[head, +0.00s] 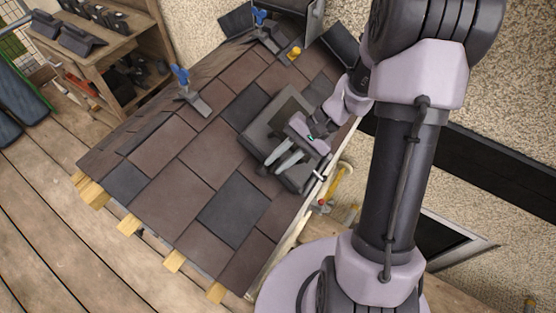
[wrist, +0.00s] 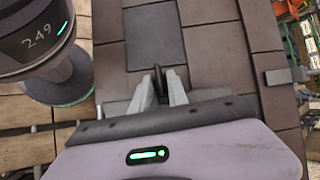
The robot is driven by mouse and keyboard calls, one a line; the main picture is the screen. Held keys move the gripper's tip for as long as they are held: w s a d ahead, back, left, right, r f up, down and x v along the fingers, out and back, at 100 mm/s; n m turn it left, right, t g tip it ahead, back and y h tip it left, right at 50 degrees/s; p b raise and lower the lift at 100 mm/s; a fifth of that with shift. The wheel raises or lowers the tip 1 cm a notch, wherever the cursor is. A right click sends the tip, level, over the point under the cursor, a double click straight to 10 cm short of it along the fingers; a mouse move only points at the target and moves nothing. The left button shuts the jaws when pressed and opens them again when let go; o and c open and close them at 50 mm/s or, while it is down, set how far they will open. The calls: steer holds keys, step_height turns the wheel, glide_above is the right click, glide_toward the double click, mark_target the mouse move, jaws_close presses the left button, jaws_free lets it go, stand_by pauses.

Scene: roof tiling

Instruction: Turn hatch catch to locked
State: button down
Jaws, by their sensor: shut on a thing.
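The roof hatch (head: 262,122) is a dark grey raised frame set among the roof tiles, in the head view. My gripper (head: 271,168) reaches down over its lower part, with its pale fingers near the hatch's lower edge. In the wrist view my gripper (wrist: 160,90) has its two fingers closed on a small dark upright piece, the hatch catch (wrist: 157,76). The fingers hide part of the catch, and its turned position cannot be told. My wrist and arm cover the right side of the hatch in the head view.
Brown and grey tiles (head: 185,195) cover the sloping roof around the hatch. Blue-handled tools (head: 182,76) stand on its upper left edge. A yellow-handled hammer (head: 340,182) is beside the right edge. A wooden shelf (head: 95,60) stands at upper left; the deck at lower left is clear.

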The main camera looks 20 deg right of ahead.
steer(key=shift+m, duration=0.4)
stand_by(0.3)
steer(key=c, duration=1.5)
jaws_free()
steer(key=shift+c, duration=0.2)
steer(key=p+v, duration=0.5)
steer(key=v, duration=1.2)
steer(key=shift+s+d, duration=0.25)
steer(key=shift+d, duration=0.1)
